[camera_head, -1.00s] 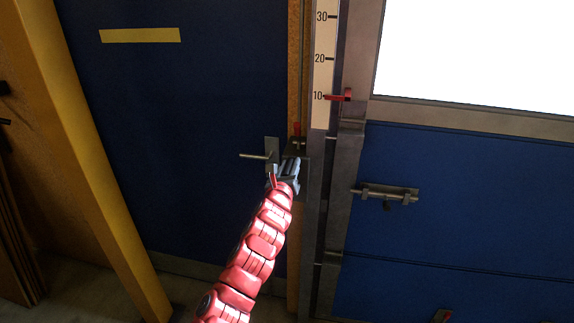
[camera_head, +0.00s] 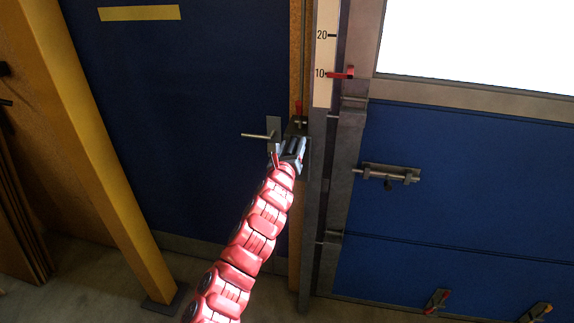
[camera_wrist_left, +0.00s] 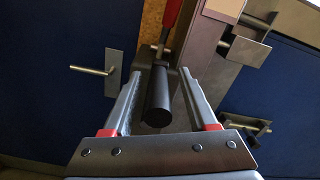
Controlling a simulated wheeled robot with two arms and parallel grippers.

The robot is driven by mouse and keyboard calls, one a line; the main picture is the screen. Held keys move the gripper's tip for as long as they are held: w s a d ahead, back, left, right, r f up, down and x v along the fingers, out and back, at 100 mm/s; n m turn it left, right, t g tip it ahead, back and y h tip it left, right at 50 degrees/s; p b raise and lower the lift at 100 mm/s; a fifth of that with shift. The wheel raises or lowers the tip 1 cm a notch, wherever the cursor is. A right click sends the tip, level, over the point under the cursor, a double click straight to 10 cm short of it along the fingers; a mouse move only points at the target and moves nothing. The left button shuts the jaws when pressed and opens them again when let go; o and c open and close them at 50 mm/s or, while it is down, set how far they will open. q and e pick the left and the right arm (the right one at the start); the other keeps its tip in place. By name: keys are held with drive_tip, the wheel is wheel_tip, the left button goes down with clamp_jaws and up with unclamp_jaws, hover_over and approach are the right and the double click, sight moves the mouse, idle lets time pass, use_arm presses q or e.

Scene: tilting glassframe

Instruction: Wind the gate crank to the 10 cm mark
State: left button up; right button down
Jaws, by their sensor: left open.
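In the head view, the pale scale strip (camera_head: 325,55) stands beside the gate, and its red pointer (camera_head: 341,74) lies level with the 10 mark. My left gripper (camera_head: 293,147) is at the post below the scale and hides most of the crank. In the left wrist view, the crank's black cylindrical handle (camera_wrist_left: 158,100) lies between the open fingers of my left gripper (camera_wrist_left: 166,92), with gaps visible at both sides. A red lever (camera_wrist_left: 171,20) shows just beyond the handle; it is also above the gripper in the head view (camera_head: 298,108). My right gripper is out of view.
The blue gate (camera_head: 460,190) with a slide bolt (camera_head: 388,174) is at the right. A blue door (camera_head: 185,110) with a lever handle (camera_head: 260,136) is close left of my gripper. A yellow post (camera_head: 95,150) stands further left.

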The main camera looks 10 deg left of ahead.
use_arm(q)
drive_tip(key=s+b, duration=0.3)
drive_tip(key=s, duration=1.4)
drive_tip(key=shift+a, duration=0.25)
drive_tip(key=shift+f, duration=0.1)
